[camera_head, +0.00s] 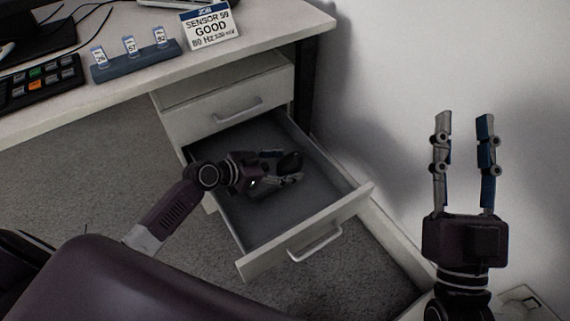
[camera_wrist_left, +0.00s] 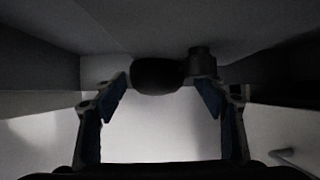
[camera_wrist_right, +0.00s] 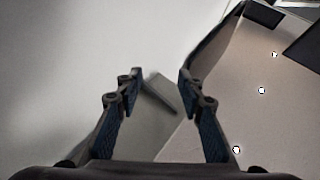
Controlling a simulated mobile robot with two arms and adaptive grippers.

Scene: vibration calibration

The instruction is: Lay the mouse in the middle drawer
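The middle drawer (camera_head: 258,223) is pulled open below a shut top drawer. The dark, rounded mouse (camera_head: 291,162) is inside the drawer's outline, by my left fingertips. My left gripper (camera_head: 283,167) reaches into the drawer from the left with its fingers apart. In the left wrist view the mouse (camera_wrist_left: 158,75) is between and just beyond the fingertips, with a gap to the right finger. I cannot tell whether the mouse rests on the drawer floor. My right gripper (camera_head: 463,118) is open and empty, raised at the right, away from the drawer.
The shut top drawer (camera_head: 225,106) is directly above the open one. On the desk (camera_head: 270,32) stand a sensor sign (camera_head: 211,27), a blue rack with tags (camera_head: 136,62) and a button panel (camera_head: 40,84). A wall is at the right. A small dark cylinder (camera_wrist_left: 201,60) shows beside the mouse.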

